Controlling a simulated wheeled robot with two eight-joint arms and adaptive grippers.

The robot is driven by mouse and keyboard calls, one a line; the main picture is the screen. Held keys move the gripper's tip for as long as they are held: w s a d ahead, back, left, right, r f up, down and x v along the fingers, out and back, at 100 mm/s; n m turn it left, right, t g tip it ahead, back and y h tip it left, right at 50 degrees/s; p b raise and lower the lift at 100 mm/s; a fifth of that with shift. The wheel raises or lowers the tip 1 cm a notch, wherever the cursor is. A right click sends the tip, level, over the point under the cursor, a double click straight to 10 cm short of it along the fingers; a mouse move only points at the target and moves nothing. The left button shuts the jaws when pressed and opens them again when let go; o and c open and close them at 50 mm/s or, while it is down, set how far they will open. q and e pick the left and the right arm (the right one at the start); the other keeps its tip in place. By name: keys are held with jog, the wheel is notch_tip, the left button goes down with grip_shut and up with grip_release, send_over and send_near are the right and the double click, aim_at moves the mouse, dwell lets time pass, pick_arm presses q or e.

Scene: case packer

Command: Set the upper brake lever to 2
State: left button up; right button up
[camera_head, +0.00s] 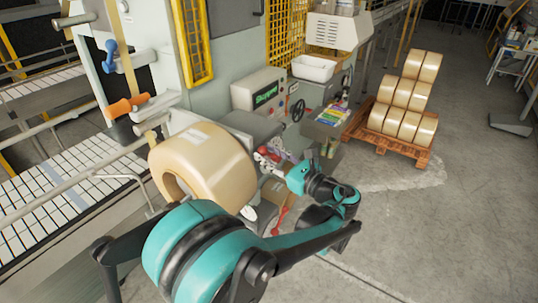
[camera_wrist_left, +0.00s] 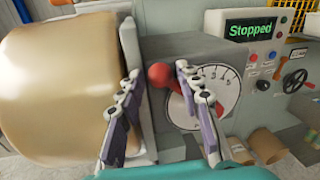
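The upper brake lever has a red ball knob (camera_wrist_left: 159,75) and a red arm, in front of a round white dial (camera_wrist_left: 222,92) on a grey box. The dial's higher numbers, up to 5, show. Its lower numbers are hidden behind a finger, so I cannot read the setting. My left gripper (camera_wrist_left: 160,70) is open, with one finger on either side of the knob; I see no clear contact. In the head view the left gripper (camera_head: 268,157) is beside the big tan roll. A lower red lever (camera_head: 281,220) shows below it. My right gripper is not in view.
The large tan tape roll (camera_head: 205,165) stands close left of the gripper. A control box with a "Stopped" display (camera_head: 264,95) and a black handwheel (camera_head: 298,110) are behind. A pallet (camera_head: 388,142) with stacked rolls stands right; floor before it is clear.

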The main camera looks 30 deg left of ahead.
pick_arm(q)
grip_shut()
jog(key=shift+w+r, duration=0.1)
jog(key=shift+r, duration=0.05)
jog(key=w+r+m+g+h+p, duration=0.1)
jog(key=w+r+m+p, duration=0.1)
jog(key=w+m, duration=0.3)
jog(key=shift+w+d+r+m, duration=0.25)
jog(key=shift+w+r+m, duration=0.2)
jog(key=shift+m, duration=0.45)
